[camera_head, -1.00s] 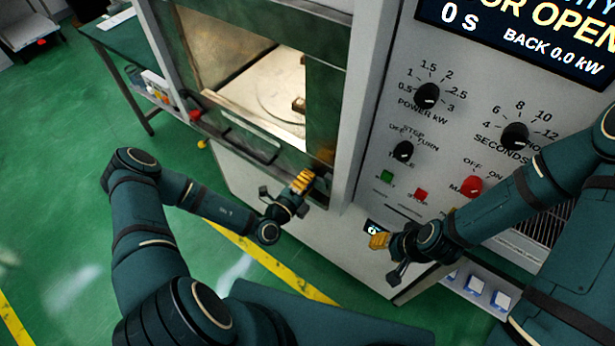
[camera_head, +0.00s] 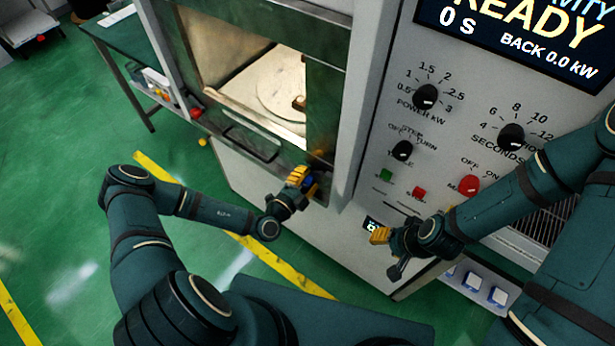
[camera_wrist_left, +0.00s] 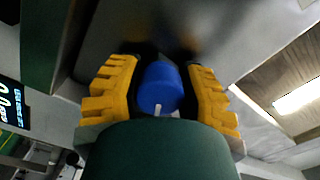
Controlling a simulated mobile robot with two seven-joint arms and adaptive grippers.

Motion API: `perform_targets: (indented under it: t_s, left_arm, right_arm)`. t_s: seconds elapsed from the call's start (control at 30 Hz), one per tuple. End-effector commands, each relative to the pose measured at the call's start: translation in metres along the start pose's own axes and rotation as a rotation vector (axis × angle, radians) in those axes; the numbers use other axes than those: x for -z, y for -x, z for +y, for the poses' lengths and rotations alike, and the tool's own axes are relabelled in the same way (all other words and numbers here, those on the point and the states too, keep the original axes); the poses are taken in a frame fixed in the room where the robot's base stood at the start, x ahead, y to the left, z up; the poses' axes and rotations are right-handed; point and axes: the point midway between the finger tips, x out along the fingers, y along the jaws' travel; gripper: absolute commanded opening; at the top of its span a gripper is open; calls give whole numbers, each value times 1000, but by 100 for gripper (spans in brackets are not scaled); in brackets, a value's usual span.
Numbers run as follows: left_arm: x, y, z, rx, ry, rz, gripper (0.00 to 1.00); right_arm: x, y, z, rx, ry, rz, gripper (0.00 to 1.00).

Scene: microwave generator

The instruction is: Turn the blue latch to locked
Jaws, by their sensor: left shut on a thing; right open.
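The blue latch (camera_wrist_left: 160,88) is a round blue knob with a short white mark on its face, seen in the left wrist view. My left gripper (camera_wrist_left: 162,92) has its yellow fingers on either side of the knob, shut on it. In the head view my left gripper (camera_head: 300,177) is at the lower right corner of the microwave door (camera_head: 240,115), with a bit of blue latch (camera_head: 309,182) showing beside it. My right gripper (camera_head: 381,236) is open and empty, in front of the panel's lower left.
The control panel (camera_head: 440,130) stands right of the door, with black knobs, a red knob (camera_head: 468,186) and green and red buttons. Its display (camera_head: 520,30) reads "READY". A green bench (camera_head: 118,45) stands at the left. The green floor at left is open.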

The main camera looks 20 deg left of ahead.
Motion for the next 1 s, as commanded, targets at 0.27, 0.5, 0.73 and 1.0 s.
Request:
perform_targets:
  t_s: [0.27, 0.5, 0.73, 1.0]
  left_arm:
    - [1, 0, 2, -5, 6, 2, 2]
    - [1, 0, 2, -4, 5, 2, 71]
    - [1, 0, 1, -2, 4, 1, 71]
    - [-1, 19, 1, -3, 3, -1, 71]
  right_arm:
    - [0, 0, 0, 0, 0, 0, 47]
    - [0, 0, 0, 0, 0, 0, 47]
    - [0, 0, 0, 0, 0, 0, 47]
    - [0, 0, 0, 0, 0, 1, 47]
